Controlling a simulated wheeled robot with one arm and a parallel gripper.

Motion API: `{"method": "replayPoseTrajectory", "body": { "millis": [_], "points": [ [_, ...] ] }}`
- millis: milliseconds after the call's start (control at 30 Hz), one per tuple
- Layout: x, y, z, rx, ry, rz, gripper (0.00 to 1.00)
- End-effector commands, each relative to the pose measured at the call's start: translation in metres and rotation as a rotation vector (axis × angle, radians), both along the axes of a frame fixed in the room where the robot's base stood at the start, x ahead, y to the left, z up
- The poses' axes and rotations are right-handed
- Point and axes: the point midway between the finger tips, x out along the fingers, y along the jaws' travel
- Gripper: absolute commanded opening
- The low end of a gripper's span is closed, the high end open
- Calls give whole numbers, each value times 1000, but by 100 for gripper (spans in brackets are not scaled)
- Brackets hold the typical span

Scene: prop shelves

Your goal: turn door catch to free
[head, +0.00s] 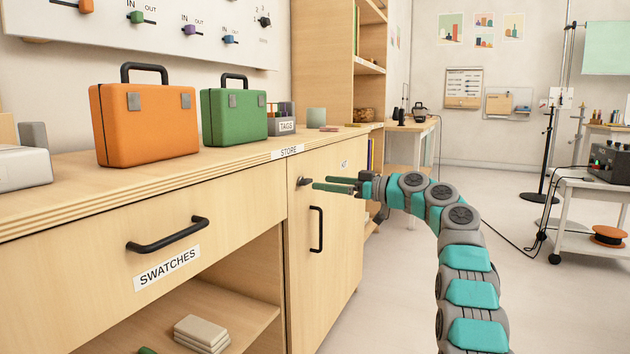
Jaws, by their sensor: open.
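The door catch (304,181) is a small dark turn piece near the top left corner of the wooden cupboard door (345,215). My gripper (321,183) reaches in from the right, with its two green fingers open and their tips just right of the catch. I cannot tell whether the fingers touch the catch or stand in front of it. The catch is small, and its exact turn is hard to read. The door looks closed and has a black upright handle (316,230) below the catch.
A drawer labelled SWATCHES (85,240) with a black handle is left of the door, above an open shelf. On the counter (230,160) stand an orange case (150,125), a green case (236,118) and a TAGS box (282,125). The floor on the right is clear near me.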

Motion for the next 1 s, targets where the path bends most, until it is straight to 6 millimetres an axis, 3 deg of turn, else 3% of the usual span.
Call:
{"method": "replayPoseTrajectory", "body": {
  "millis": [100,300,667,1000],
  "points": [
    [6,19,5,-2,4,3,90],
    [12,37,3,-2,1,4,90],
    [14,40,1,-2,1,2,89],
    [14,40,0,-2,1,2,51]
  ]
}}
